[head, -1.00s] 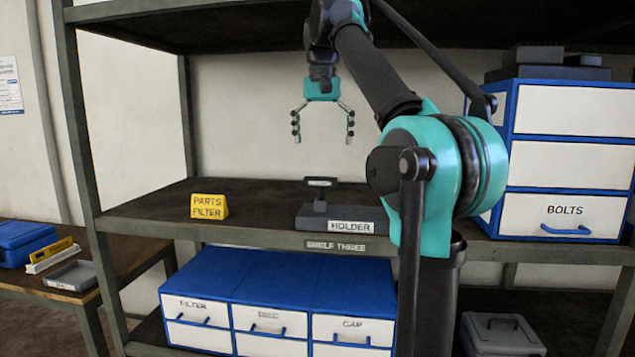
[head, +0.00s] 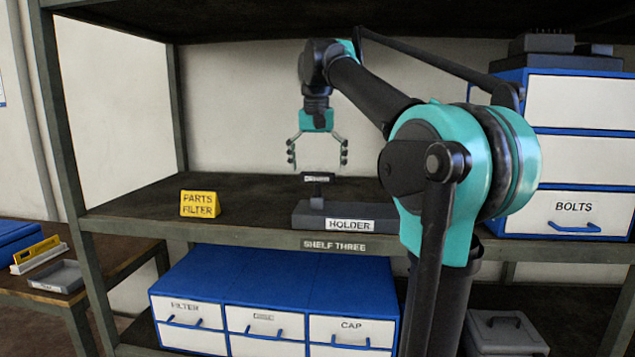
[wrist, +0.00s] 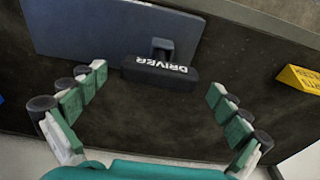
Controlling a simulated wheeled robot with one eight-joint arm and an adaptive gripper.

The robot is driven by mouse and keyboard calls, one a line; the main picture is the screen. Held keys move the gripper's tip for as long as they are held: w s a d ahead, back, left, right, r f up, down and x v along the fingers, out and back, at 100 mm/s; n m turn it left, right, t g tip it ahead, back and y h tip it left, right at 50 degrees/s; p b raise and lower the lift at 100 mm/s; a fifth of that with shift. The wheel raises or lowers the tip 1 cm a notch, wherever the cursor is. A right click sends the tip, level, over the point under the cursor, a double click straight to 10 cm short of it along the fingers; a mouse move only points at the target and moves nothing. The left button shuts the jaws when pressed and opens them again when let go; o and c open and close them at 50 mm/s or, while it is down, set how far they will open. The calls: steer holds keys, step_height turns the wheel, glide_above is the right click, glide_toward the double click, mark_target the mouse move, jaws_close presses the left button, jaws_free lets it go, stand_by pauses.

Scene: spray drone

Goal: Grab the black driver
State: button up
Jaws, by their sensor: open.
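The black driver (head: 317,178) stands upright in the dark grey holder (head: 309,215) on the middle shelf. In the wrist view the driver's black handle (wrist: 158,73), lettered DRIVER, lies between and just beyond the fingertips, with the grey holder plate (wrist: 85,28) behind it. My gripper (head: 317,166) is open, pointing down, with its fingers either side of the driver's top in the head view. The wrist view also shows my open fingers (wrist: 155,83) apart from the handle, with a gap on both sides. I see no contact.
A yellow PARTS FILTER sign (head: 200,204) stands left on the same shelf, with bare shelf between it and the holder. The white-and-blue BOLTS drawers (head: 572,212) stand at right. The upper shelf (head: 230,20) is overhead. Blue-topped drawers (head: 275,275) sit below.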

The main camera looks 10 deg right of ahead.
mark_target(318, 189)
steer(key=shift+w+d+f, duration=0.1)
steer(key=shift+w+f, duration=0.05)
steer(key=shift+f, duration=0.95)
steer(key=shift+w+f, duration=0.2)
steer(key=shift+f, duration=0.9)
steer(key=shift+w+d+f, duration=0.1)
steer(key=shift+w+f, duration=0.05)
steer(key=shift+f, duration=0.95)
steer(key=shift+c, duration=0.2)
steer(key=c, duration=1.1)
steer(key=shift+r, duration=0.1)
steer(key=shift+c, duration=0.2)
